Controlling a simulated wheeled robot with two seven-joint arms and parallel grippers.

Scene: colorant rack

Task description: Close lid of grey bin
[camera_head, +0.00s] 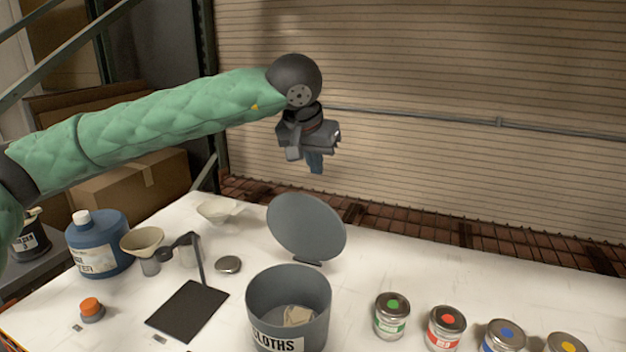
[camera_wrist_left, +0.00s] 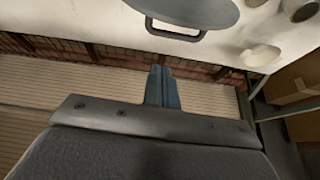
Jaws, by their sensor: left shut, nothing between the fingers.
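The grey bin (camera_head: 262,300) stands on the white table with its round lid (camera_head: 306,227) raised, tilted up behind the opening. A pale cloth lies inside the bin, and the label on its front reads "CLOTHS", partly cut off. My left gripper (camera_head: 315,168) points down, high above and behind the lid, apart from it. In the left wrist view the two blue fingers (camera_wrist_left: 162,88) are together with nothing between them. The lid (camera_wrist_left: 186,8) shows there at the top, with a dark handle (camera_wrist_left: 174,30) on it. My right gripper is not in view.
Several paint cans, including a green-marked can (camera_head: 392,316), stand right of the bin. A dark square plate on a stand (camera_head: 187,309), a small metal lid (camera_head: 228,264), a funnel (camera_head: 142,241) and a blue jug (camera_head: 97,245) are to the left. Space above the table is open.

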